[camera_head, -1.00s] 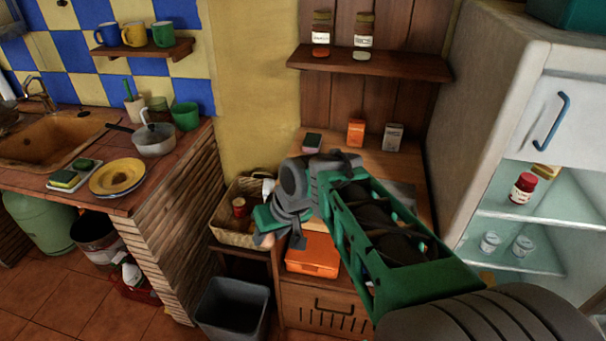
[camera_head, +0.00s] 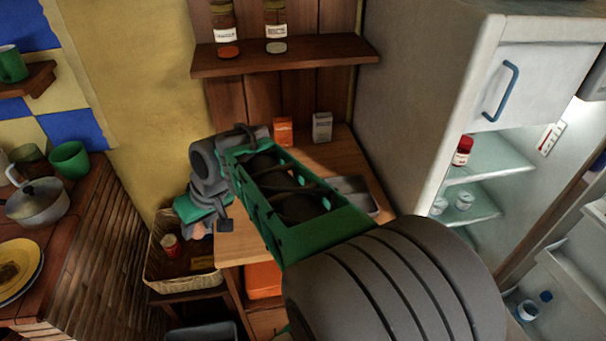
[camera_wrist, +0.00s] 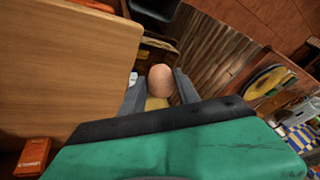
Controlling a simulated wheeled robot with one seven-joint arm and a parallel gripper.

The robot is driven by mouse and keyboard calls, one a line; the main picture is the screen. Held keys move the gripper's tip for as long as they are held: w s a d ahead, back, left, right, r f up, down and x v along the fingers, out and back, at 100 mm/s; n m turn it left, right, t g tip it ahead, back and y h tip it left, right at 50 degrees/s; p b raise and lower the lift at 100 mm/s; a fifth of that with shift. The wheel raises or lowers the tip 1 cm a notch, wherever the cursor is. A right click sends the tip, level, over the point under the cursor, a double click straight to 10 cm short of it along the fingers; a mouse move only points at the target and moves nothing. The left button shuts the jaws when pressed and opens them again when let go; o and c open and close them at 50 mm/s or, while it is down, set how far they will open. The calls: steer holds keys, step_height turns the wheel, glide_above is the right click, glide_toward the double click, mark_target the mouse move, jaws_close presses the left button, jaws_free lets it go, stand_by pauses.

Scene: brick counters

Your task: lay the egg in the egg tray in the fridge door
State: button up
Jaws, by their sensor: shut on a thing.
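My gripper (camera_wrist: 158,92) is shut on a brown egg (camera_wrist: 161,79), which sits between its two grey fingers in the wrist view. In the head view my gripper (camera_head: 207,226) is left of centre, above the wicker basket, and the egg (camera_head: 195,230) shows only as a small pinkish patch beside it. The white fridge (camera_head: 425,130) stands to the right with its lower compartment open. Its door (camera_head: 575,268) is swung open at the far right, with shelves on its inner side. I cannot make out the egg tray.
A wicker basket (camera_head: 160,270) stands below my gripper. A wooden counter (camera_head: 335,160) holds an orange box (camera_head: 283,131), a pale box (camera_head: 322,127) and a metal tray (camera_head: 352,186). Fridge shelves hold a red jar (camera_head: 462,152) and glass jars. A wall shelf (camera_head: 290,56) is above.

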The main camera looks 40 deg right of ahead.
steer(key=s+d+r+m+h, duration=0.1)
steer(key=s+d+r+m, duration=0.15)
steer(key=d, duration=0.45)
steer(key=s+d+r+m, duration=0.1)
steer(key=s+d, duration=0.2)
steer(key=d, duration=0.4)
steer(key=s+d+r+m+h, duration=0.1)
steer(key=s+d+r+m, duration=0.15)
steer(key=d, duration=0.45)
steer(key=w+d+f, duration=0.2)
steer(key=w+f, duration=0.1)
steer(key=w, duration=0.1)
steer(key=w+d+f+p, duration=0.1)
steer(key=w+f, duration=0.2)
steer(key=w, duration=0.1)
steer(key=w+d+f+p, duration=0.1)
steer(key=w+d+f, duration=0.1)
steer(key=w+f, duration=0.2)
steer(key=shift+d, duration=0.35)
step_height(320, 180, down, 2)
steer(key=shift+f+p, duration=0.25)
steer(key=shift+p, duration=0.05)
steer(key=shift+f, duration=0.45)
steer(key=o, duration=0.8)
steer(key=shift+r, duration=0.1)
